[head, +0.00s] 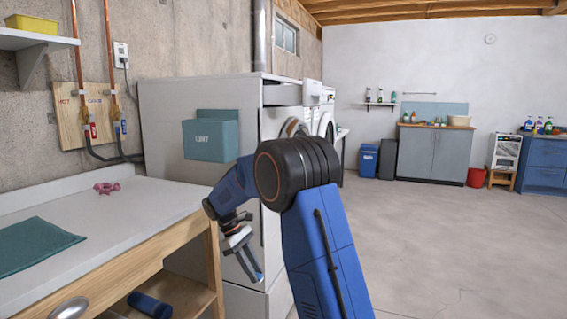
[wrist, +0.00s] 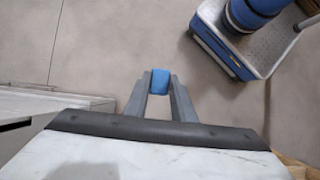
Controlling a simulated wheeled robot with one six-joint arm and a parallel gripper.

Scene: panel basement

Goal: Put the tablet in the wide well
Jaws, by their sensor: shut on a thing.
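My gripper (wrist: 159,84) is shut on a small blue block, the tablet (wrist: 160,76), held between the fingertips over bare floor in the wrist view. In the head view my gripper (head: 250,265) hangs downward in front of the white machine's side, right of the bench end. The tablet cannot be made out clearly there. No wide well can be made out in either view. A drawer-like white part (head: 285,94) juts from the top of the nearest machine, and its inside is hidden.
A white-topped bench (head: 130,210) with a teal mat (head: 35,245) and a pink object (head: 106,188) stands at left. A teal box (head: 211,138) is at the white machine's (head: 165,110) side. Open floor (head: 440,230) lies to the right.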

